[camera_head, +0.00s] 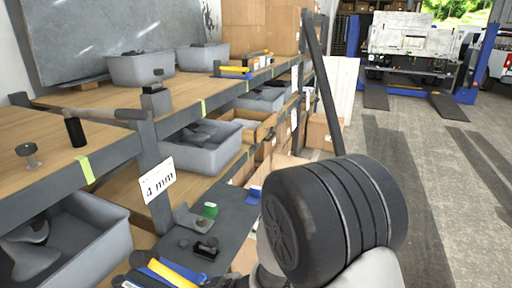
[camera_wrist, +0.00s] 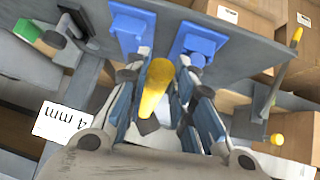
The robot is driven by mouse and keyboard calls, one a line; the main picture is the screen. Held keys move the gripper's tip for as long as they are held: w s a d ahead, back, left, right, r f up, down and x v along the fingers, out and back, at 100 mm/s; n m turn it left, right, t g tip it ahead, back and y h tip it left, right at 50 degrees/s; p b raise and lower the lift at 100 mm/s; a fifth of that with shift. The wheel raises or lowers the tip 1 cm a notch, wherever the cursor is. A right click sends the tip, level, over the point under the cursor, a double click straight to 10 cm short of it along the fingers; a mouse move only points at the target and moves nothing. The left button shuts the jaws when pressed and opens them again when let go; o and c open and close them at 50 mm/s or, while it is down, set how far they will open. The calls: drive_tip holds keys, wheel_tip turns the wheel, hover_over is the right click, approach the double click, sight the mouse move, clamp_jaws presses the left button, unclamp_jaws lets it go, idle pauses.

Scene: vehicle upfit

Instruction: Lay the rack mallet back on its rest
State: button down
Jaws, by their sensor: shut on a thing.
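My gripper (camera_wrist: 155,100) is shut on a yellow handle (camera_wrist: 157,85) with a dark grey end, seen nearly end-on between the fingers. I take it to be the rack mallet; its head cannot be made out. Just beyond the fingers, two blue brackets (camera_wrist: 128,32) (camera_wrist: 195,45) stand apart on a grey panel, and they look like a rest. The held handle is in front of the gap between them; I cannot tell whether it touches. In the head view a blue bracket (camera_head: 255,191) shows beside my dark arm link, and yellow and blue parts (camera_head: 168,273) show at the lower edge.
A "4 mm" label (camera_head: 158,180) hangs on the rack post. A green block (camera_head: 210,210) and a black piece (camera_head: 207,248) are on the grey panel. Grey bins (camera_head: 205,158) and a long-handled tool (camera_head: 100,114) occupy the shelves. Cardboard boxes (camera_wrist: 250,55) stand behind the panel.

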drive_tip(key=shift+r+p, duration=4.15)
drive_tip(key=shift+r, duration=0.45)
drive_tip(key=shift+w+d+f, duration=0.1)
drive_tip(key=shift+w+f, duration=0.05)
drive_tip(key=shift+f, duration=0.05)
drive_tip(key=w+d+f+m+t+h+b, duration=0.1)
drive_tip(key=d+f+m+b, duration=0.3)
drive_tip(key=d, duration=0.5)
drive_tip(key=w+d+f+m+t+h+b, duration=0.2)
drive_tip(key=d+f+b, duration=0.4)
drive_tip(key=d+b, duration=0.3)
drive_tip(key=w+d+f+m+t+h+b, duration=0.1)
drive_tip(key=w+d+f+m+h+b, duration=0.3)
drive_tip(key=d+b, duration=0.3)
drive_tip(key=shift+w+d+f+m+h, duration=0.3)
drive_tip(key=shift+d+f+m, duration=0.3)
drive_tip(key=shift+d+m, duration=0.3)
drive_tip(key=shift+r, duration=0.15)
